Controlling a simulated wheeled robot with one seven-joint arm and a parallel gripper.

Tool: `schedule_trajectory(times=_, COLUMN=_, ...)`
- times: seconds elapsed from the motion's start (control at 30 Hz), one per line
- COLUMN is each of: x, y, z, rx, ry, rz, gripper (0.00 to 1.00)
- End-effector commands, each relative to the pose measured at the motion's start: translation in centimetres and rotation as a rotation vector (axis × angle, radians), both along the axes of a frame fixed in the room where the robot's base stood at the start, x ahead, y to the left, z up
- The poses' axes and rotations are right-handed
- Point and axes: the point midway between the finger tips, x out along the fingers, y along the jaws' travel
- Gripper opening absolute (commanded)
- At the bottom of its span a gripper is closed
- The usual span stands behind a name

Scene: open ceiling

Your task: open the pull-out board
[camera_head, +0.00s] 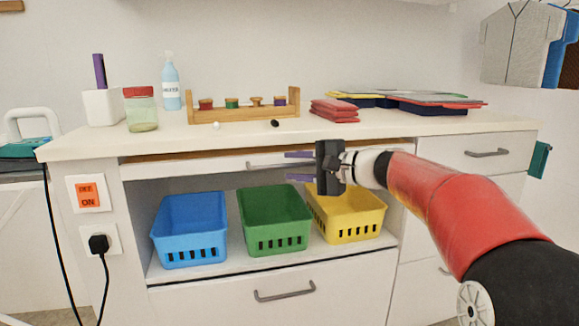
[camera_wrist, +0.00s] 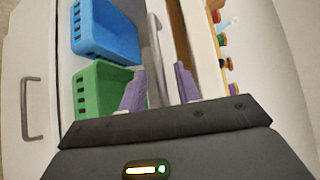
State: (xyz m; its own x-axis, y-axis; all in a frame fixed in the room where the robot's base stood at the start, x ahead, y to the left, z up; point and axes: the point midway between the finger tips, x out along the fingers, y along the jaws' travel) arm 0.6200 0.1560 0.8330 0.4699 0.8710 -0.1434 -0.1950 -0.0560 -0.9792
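The pull-out board has a white front (camera_head: 190,168) just under the worktop, with a brown wooden strip (camera_head: 200,154) showing above it. A grey bar handle (camera_head: 262,165) is on this front, and its right part is hidden by my gripper. In the wrist view the handle (camera_wrist: 154,50) runs down toward the gap between my fingers, with the wooden strip (camera_wrist: 177,40) to its right. My gripper (camera_head: 291,167) is open, with one purple finger above the handle's line and one below. The fingers (camera_wrist: 160,82) stand apart, and I cannot tell whether either touches the handle.
Blue (camera_head: 190,228), green (camera_head: 273,220) and yellow (camera_head: 347,218) baskets stand on the shelf below. A lower drawer (camera_head: 215,305) is shut. The worktop (camera_head: 300,132) holds a jar (camera_head: 141,112), a bottle (camera_head: 171,85), a wooden rack (camera_head: 240,115) and folders (camera_head: 430,101).

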Motion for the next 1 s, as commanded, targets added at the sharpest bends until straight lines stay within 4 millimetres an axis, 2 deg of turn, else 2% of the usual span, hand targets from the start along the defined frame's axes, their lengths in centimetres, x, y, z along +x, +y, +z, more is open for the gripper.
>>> schedule_trajectory(times=0.2, x=1.0, y=1.9, z=-0.3, rx=-0.001, ry=0.000, rz=0.000, gripper=0.32)
schedule_trajectory(times=0.5, x=1.1, y=2.1, z=-0.4, rx=-0.002, ry=0.000, rz=-0.001, gripper=0.32)
schedule_trajectory(times=0.77, x=1.1, y=2.1, z=-0.4, rx=-0.002, ry=0.000, rz=-0.001, gripper=0.00)
schedule_trajectory(times=1.0, x=1.1, y=2.1, z=-0.4, rx=-0.002, ry=0.000, rz=-0.001, gripper=0.00)
